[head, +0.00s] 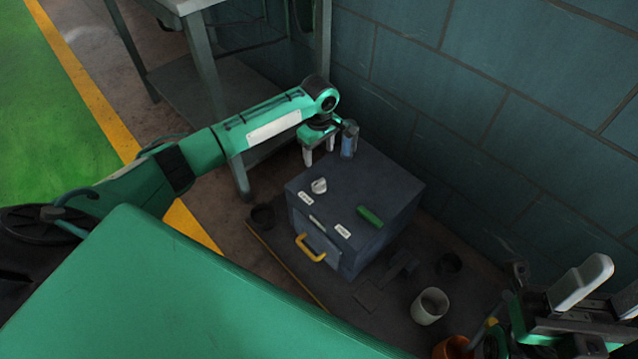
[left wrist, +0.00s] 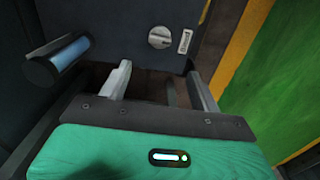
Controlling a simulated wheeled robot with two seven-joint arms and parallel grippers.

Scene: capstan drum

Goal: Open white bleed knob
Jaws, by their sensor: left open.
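The white bleed knob (head: 319,185) stands on top of a dark blue-grey box (head: 375,185), near its left corner. In the left wrist view the round knob (left wrist: 161,37) shows a ridge across its face, beside a white label (left wrist: 185,41). My left gripper (head: 319,151) is open and empty, fingers pointing down, above and behind the knob at the box's back-left edge. In the left wrist view its two fingertips (left wrist: 159,70) are apart, with the knob beyond them and not touched. My right gripper (head: 605,285) is at the lower right, partly cut off.
A blue and dark cylinder (head: 349,140) stands close beside my left gripper. A green bar (head: 370,217) lies on the box top, and a yellow handle (head: 310,248) is on its front. A white cup (head: 429,306) and an orange pot (head: 453,348) stand right of it. A wall (head: 500,90) rises behind.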

